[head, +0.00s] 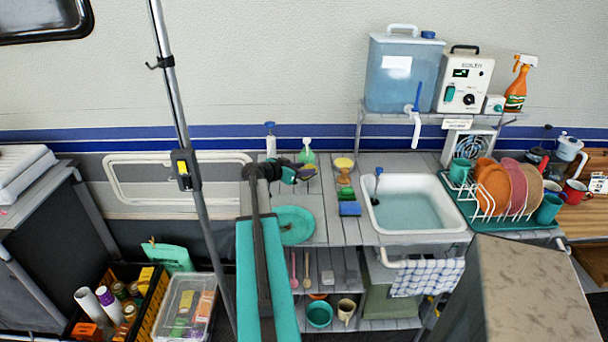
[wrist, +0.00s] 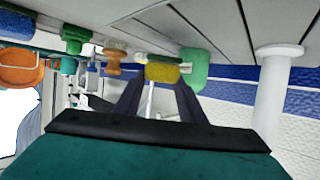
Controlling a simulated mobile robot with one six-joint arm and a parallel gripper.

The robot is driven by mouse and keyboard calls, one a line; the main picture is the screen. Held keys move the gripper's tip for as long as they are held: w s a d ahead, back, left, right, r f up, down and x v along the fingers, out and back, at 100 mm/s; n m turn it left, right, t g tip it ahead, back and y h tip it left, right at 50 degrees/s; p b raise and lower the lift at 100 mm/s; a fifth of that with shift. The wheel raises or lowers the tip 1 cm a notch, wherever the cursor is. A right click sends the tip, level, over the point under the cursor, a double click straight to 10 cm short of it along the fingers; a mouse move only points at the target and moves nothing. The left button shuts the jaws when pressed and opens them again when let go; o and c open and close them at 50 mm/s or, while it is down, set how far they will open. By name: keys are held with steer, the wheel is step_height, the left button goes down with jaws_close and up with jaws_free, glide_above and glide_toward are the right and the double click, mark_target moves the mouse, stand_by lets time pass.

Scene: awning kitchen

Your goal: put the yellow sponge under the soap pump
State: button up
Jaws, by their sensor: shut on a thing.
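My gripper (head: 300,173) reaches over the counter's back left part and is shut on the yellow sponge (head: 308,172). In the wrist view, which looks upside down, the yellow sponge (wrist: 162,74) sits between the fingertips of my gripper (wrist: 160,84). The green soap pump (head: 307,154) stands upright just behind the sponge in the head view, its lower part hidden by my gripper and the sponge. The green body of the soap pump (wrist: 196,68) shows close beside the sponge in the wrist view. I cannot tell whether they touch.
A white bottle (head: 270,141) stands left of the pump. A yellow-topped object (head: 344,163) and a blue block (head: 349,208) lie to the right, before the sink basin (head: 407,205). A teal plate (head: 294,226) lies in front, partly behind my arm.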

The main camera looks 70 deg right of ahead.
steer(key=shift+d, duration=0.1)
stand_by(0.3)
steer(key=shift+w+d, duration=0.15)
steer(key=shift+d, duration=0.3)
steer(key=shift+f+p, duration=0.95)
steer(key=shift+f, duration=0.85)
steer(key=shift+f, duration=0.1)
steer(key=o, duration=1)
steer(key=shift+a, duration=0.3)
steer(key=b+v, duration=0.1)
steer(key=v, duration=0.4)
steer(key=b+v, duration=0.2)
steer(key=v, duration=0.4)
steer(key=shift+w+a+r, duration=0.1)
steer(key=shift+a+r, duration=0.1)
steer(key=shift+r, duration=0.15)
